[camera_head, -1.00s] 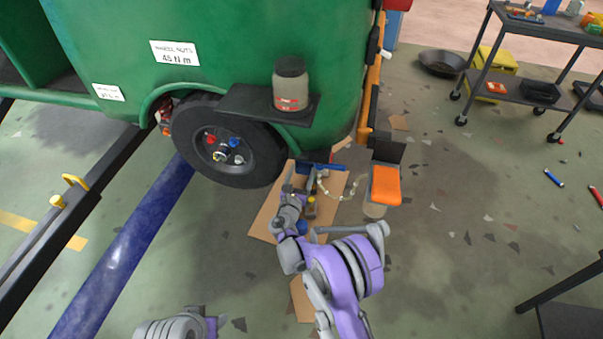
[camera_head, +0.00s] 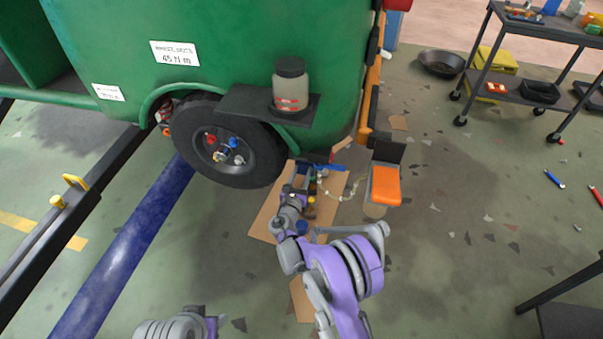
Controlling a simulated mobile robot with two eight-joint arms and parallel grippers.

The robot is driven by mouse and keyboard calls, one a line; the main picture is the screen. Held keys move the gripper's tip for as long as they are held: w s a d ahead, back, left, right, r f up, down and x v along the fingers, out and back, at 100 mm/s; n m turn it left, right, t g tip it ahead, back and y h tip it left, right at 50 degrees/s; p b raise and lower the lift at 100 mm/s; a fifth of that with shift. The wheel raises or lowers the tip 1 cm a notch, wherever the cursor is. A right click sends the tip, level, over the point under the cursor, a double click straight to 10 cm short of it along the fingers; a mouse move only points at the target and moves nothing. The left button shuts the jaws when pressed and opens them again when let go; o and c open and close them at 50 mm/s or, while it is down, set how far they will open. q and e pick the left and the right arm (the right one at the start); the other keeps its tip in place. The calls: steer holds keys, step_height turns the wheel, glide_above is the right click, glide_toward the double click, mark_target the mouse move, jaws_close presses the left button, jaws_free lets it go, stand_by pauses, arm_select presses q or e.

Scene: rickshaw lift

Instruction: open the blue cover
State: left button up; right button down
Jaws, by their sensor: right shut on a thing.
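The blue cover (camera_head: 337,168) shows as a small blue strip low beside the green rickshaw body, behind the wheel, above a brown cardboard sheet (camera_head: 262,222). My right gripper (camera_head: 311,180) is at its left end, shut on it as far as this small view shows; the exact contact is partly hidden by my own wrist. Dark parts and a small red bit (camera_head: 331,157) show around the cover. Of my left arm only a link shows at the bottom edge; its gripper is out of view.
The wheel (camera_head: 262,160) and a black shelf with a jar (camera_head: 291,84) are close above. An orange-topped box (camera_head: 385,186) stands just right.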

mark_target(303, 172)
steer(key=shift+f, duration=0.1)
stand_by(0.8)
steer(key=shift+s+a+f+t+b, duration=0.1)
steer(key=shift+s+f+t+b, duration=0.15)
steer(key=shift+f+t+b, duration=0.4)
steer(key=t+b, duration=0.1)
steer(key=s+f+t+h+b, duration=0.1)
steer(key=b, duration=0.1)
steer(key=t+b, duration=0.1)
steer(key=b, duration=0.1)
steer(key=shift+s+a+f+t+h, duration=0.15)
steer(key=shift+s+a+t+h, duration=0.1)
steer(key=shift+h, duration=0.05)
steer(key=shift+s+f+t+h+b, duration=0.3)
steer(key=shift+f+t+b, duration=0.15)
steer(key=shift+t, duration=0.45)
